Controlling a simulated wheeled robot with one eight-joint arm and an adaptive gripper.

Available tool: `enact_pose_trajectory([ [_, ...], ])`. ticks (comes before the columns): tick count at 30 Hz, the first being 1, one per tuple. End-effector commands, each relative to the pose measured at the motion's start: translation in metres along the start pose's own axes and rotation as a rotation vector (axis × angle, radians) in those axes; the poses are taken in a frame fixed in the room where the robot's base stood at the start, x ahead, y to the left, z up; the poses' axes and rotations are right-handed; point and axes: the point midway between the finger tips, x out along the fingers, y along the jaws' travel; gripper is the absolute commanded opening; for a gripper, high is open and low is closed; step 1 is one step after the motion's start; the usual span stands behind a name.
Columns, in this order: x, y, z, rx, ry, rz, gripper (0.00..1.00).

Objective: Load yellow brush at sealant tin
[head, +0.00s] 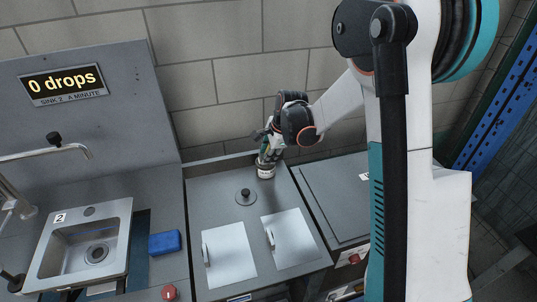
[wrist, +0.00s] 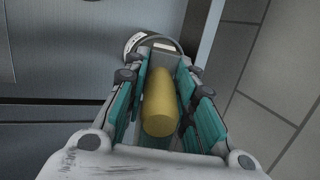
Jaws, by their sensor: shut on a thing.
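The yellow brush (wrist: 160,105) shows in the wrist view as a thick yellow handle between the teal fingers of my gripper (wrist: 163,68). My gripper is shut on it. A round tin (wrist: 133,42) with a pale label lies just past the fingertips. In the head view the tin (head: 266,173) stands at the back of the grey worktop, with my gripper (head: 267,156) right above it. The brush's bristle end is hidden by the fingers, so I cannot tell whether it is inside the tin or touching it.
A dark lidded knob (head: 245,197) and two pale plates (head: 230,255) lie on the worktop in front of the tin. A wall (head: 235,85) stands close behind.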

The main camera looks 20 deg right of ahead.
Motion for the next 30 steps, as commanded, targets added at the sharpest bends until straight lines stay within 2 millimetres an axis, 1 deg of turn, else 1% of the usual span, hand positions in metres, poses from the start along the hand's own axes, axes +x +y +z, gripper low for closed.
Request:
enact_pose_trajectory([
  [14,0.000,0.001,0.000,0.000,0.000,0.003,0.01],
  [17,-0.004,0.000,0.001,0.000,0.000,0.003,0.01],
  [30,-0.035,-0.010,0.006,0.000,0.000,0.001,0.01],
])
